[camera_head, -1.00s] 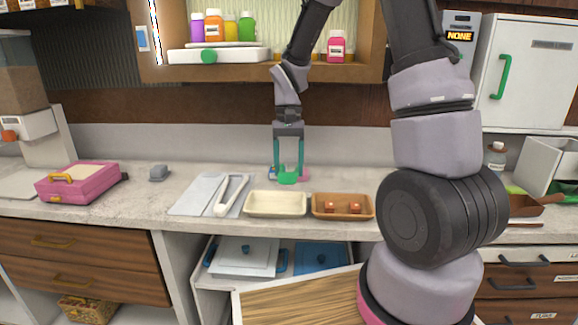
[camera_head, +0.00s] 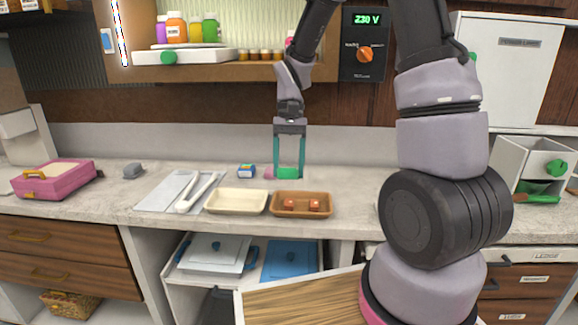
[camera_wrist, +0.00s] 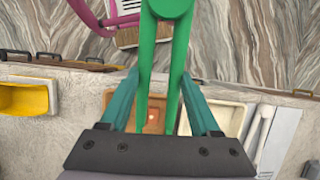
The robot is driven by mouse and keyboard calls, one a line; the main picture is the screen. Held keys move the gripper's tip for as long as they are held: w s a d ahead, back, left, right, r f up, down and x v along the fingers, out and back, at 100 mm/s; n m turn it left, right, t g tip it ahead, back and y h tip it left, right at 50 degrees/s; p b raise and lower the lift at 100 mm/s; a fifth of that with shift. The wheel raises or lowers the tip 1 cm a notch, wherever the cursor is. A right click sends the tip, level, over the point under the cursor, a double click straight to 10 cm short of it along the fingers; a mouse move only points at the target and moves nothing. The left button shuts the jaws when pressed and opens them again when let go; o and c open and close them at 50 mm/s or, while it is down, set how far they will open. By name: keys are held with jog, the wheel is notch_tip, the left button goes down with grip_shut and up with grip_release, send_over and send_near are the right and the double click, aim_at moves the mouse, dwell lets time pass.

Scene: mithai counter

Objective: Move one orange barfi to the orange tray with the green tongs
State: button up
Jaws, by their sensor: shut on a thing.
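My gripper (camera_head: 288,172) is shut on the green tongs (camera_wrist: 165,50), which run between the two teal fingers in the wrist view. In the head view only a green part of them shows between the fingertips. The gripper is above the counter, behind an orange-brown tray (camera_head: 277,207). The tray also shows in the wrist view (camera_wrist: 142,128), partly hidden by the tongs and fingers. A cream tray (camera_head: 237,203) beside it on the left looks empty.
White tongs (camera_head: 198,192) lie on a pale board left of the cream tray. A small blue box (camera_head: 246,171) and a pink item (camera_head: 269,174) are near the gripper. A pink case (camera_head: 55,180) stands far left.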

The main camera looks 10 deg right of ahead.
notch_tip(320, 180, down, 10)
dwell(0.8)
jog(key=shift+a, duration=0.1)
jog(key=shift+r, duration=0.1)
grip_shut()
notch_tip(320, 180, up, 12)
dwell(0.7)
dwell(0.5)
